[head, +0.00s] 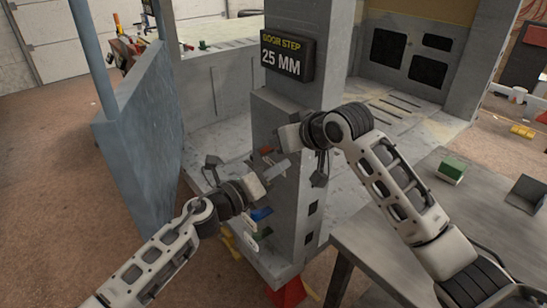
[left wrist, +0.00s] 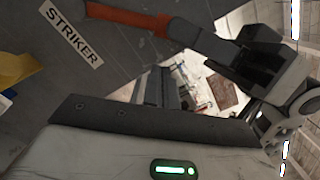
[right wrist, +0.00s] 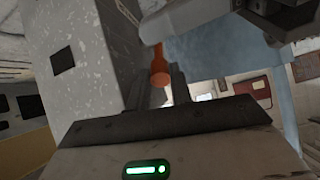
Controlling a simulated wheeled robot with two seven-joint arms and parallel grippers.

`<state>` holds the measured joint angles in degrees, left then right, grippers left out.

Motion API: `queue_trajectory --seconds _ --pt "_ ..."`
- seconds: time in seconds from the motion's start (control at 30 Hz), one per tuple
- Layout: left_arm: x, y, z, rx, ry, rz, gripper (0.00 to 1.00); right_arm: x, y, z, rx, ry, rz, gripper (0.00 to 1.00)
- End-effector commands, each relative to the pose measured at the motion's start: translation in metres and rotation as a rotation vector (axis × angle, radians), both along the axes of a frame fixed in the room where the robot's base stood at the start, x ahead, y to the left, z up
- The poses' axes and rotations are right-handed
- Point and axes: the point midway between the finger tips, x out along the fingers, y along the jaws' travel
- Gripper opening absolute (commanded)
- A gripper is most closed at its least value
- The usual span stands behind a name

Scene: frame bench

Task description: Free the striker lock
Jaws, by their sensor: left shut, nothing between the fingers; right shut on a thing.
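The striker lock's orange-red bar (left wrist: 130,17) with a dark grey section crosses the top of the left wrist view, beside a white STRIKER label (left wrist: 71,33) on the grey pillar. An orange rounded end (right wrist: 160,72) shows between the fingers in the right wrist view. My right gripper (head: 266,152) is shut on this bar at the pillar's left side; it also shows in the left wrist view (left wrist: 225,52). My left gripper (head: 278,169) is shut and empty, just below the right one. Whether the bar is fixed to the pillar is hidden.
The grey pillar (head: 287,92) carries a DOOR STEP 25 MM sign (head: 287,56). Blue (head: 261,214) and green (head: 262,233) pieces sit low on it, below my left gripper. A blue-grey panel (head: 145,130) stands left; a grey table (head: 400,235) with a green block (head: 452,169) stands right.

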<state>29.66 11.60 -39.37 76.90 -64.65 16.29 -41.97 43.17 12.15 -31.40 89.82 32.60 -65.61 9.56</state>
Motion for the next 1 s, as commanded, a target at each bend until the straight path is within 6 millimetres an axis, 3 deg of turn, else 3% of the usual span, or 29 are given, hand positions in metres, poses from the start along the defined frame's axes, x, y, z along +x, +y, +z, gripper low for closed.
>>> queue_trajectory --seconds 0.2,0.6,0.97,1.0 --pt "0.014 0.007 0.014 0.001 0.001 0.000 0.00 0.000 -0.001 0.000 0.001 -0.001 -0.001 0.00" --pt "0.016 0.008 0.017 0.000 0.002 0.000 0.00 0.000 -0.001 0.001 0.001 -0.001 -0.001 0.00" --pt "0.026 0.015 0.031 -0.006 -0.003 0.009 0.00 0.000 -0.001 0.000 0.001 -0.001 -0.001 0.00" --pt "0.027 0.015 0.032 -0.006 -0.004 0.011 0.00 0.000 -0.001 0.000 0.000 0.000 -0.001 0.24"
